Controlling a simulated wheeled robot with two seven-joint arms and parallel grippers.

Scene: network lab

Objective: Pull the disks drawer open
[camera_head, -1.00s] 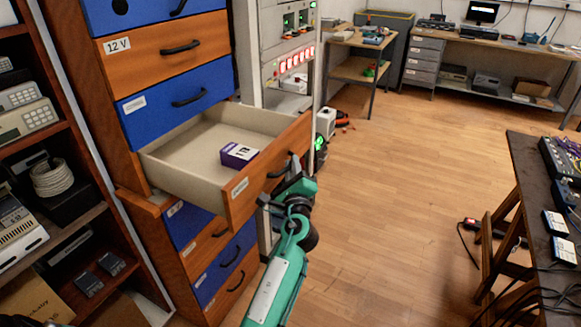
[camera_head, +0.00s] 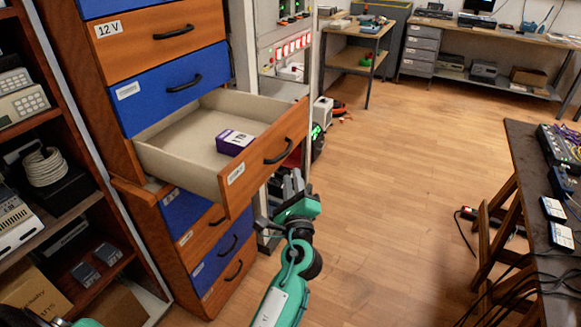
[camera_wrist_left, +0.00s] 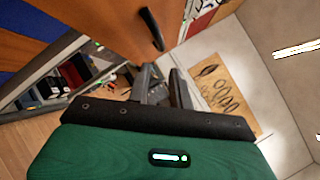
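An orange-fronted drawer (camera_head: 256,165) stands pulled well out of the cabinet, its pale inside showing. Its front bears a dark curved handle (camera_head: 278,151) and a white label too small to read. A purple and white box (camera_head: 234,142) lies inside the drawer. My left gripper (camera_head: 290,186) is below and in front of the handle, apart from it. In the left wrist view the gripper's two dark fingers (camera_wrist_left: 162,86) are spread with nothing between them, and the handle (camera_wrist_left: 151,29) is beyond them. My right gripper is out of view.
Closed blue drawers (camera_head: 168,92) and orange drawers are above and below the open one. A shelf (camera_head: 45,215) of devices stands at left. A dark table (camera_head: 525,165) with devices and cables is at right.

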